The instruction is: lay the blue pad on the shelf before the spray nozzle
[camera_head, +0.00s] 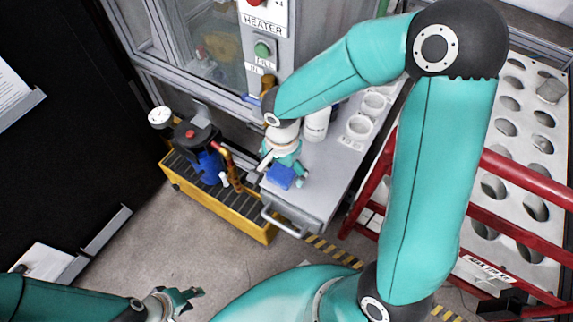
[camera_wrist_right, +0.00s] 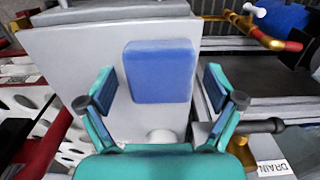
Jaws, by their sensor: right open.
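The blue pad (camera_head: 280,176) lies on the front part of the grey shelf (camera_head: 318,185), near its front handle. In the right wrist view the pad (camera_wrist_right: 160,72) lies flat, between and ahead of the fingers. My right gripper (camera_head: 283,168) is over the pad. Its two fingers (camera_wrist_right: 159,89) are open, one on each side of the pad, with a gap to each side. My left gripper (camera_head: 190,300) is low at the bottom left, away from the shelf; its finger opening is unclear. A red and gold pipe with a white tip (camera_head: 224,179) stands left of the shelf; I cannot tell if it is the spray nozzle.
White cups (camera_head: 359,127) and a white bottle (camera_head: 315,124) stand further back on the shelf. A yellow tray (camera_head: 218,208) with a blue pump is at the left. A red-railed rack (camera_head: 510,175) stands at the right. Open floor lies in front.

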